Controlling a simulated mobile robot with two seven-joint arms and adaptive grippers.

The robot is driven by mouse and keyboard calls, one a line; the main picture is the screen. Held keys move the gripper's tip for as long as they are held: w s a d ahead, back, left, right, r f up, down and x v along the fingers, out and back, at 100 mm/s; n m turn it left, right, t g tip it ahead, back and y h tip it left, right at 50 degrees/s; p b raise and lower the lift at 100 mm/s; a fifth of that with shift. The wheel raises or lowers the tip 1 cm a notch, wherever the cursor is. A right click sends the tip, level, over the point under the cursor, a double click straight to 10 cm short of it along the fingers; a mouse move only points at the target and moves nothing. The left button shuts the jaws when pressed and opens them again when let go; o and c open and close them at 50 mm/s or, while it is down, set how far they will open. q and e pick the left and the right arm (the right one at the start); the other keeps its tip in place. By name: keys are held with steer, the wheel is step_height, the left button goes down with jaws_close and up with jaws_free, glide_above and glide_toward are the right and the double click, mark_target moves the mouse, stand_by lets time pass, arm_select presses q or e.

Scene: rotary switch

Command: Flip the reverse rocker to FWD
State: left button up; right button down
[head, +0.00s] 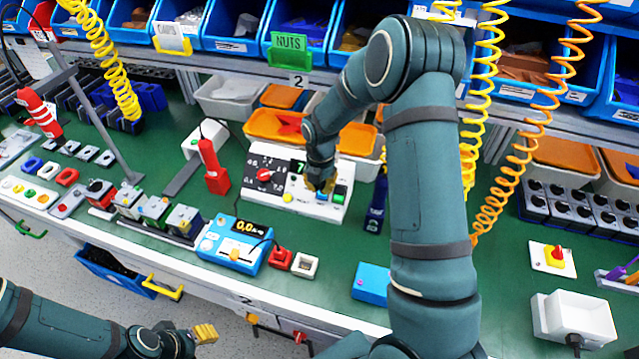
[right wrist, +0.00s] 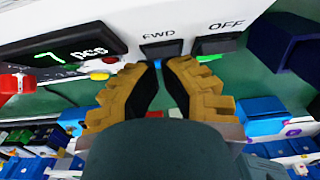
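The white control box (head: 310,204) stands on the green bench. In the right wrist view a dark rocker (right wrist: 161,49) sits under the label FWD, with a blue part at its lower edge. A second dark rocker (right wrist: 218,45) sits under the label OFF. My right gripper (head: 320,188) is over the right part of the box in the head view. In the right wrist view its yellow fingertips (right wrist: 161,64) are nearly together, just below the FWD rocker, with nothing held. Contact cannot be told. My left gripper (head: 207,333) is low at the left, away from the box.
The box also has a red knob (head: 264,174) and a display (right wrist: 62,50) reading 7 pcs. A blue meter (head: 222,250) is in front. Orange bins (head: 272,126) stand behind.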

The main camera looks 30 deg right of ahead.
arm_select(q)
steer(key=shift+r, duration=0.15)
arm_select(e)
steer(key=shift+a+f, duration=0.1)
arm_select(q)
steer(key=shift+f+b, duration=0.3)
steer(key=shift+b, duration=0.05)
arm_select(e)
steer(key=shift+s+a+f, duration=0.3)
steer(key=shift+s+a, duration=0.1)
